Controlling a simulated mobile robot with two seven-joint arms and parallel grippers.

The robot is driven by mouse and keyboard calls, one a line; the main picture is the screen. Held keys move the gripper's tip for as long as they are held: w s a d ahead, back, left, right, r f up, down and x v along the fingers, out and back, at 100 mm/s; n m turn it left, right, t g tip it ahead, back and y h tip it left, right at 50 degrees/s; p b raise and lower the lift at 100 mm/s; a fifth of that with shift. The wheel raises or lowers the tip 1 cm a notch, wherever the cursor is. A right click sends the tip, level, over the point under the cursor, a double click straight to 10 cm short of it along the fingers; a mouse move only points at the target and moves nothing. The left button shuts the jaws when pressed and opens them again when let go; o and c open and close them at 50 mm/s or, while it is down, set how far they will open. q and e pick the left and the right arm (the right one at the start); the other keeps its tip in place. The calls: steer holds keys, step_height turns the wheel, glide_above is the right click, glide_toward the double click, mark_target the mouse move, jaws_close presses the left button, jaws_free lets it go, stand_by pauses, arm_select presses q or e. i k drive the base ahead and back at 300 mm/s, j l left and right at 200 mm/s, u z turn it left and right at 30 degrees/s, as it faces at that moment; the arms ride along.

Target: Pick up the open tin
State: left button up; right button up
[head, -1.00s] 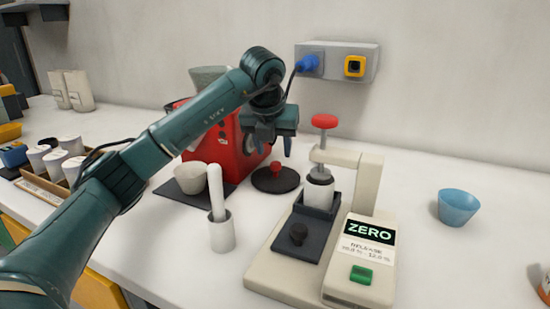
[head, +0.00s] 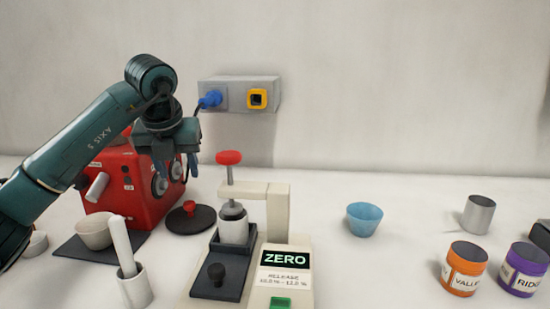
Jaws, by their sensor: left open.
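A plain silver tin (head: 478,215) stands upright at the right of the white counter; its top looks open. An orange labelled tin (head: 464,270) and a purple labelled tin (head: 524,270) stand in front of it, both showing dark contents or dark insides. I cannot tell for certain which of them is the task's open tin. My left gripper (head: 179,167) is open and empty, pointing down in front of the red machine at the left, far from all the tins. My right gripper is not in view.
The red machine (head: 135,195) stands under my left arm. The press with the ZERO display (head: 285,262) stands between my left gripper and the tins. A blue cup (head: 364,219) stands beyond it. A white mortar and pestle (head: 133,285) are at the front left. The counter around the blue cup is clear.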

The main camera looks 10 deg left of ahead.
mark_target(524, 267)
steer(key=k+l, duration=0.5)
steer(key=k, duration=0.2)
steer(key=k+l, duration=0.5)
steer(key=k, duration=0.15)
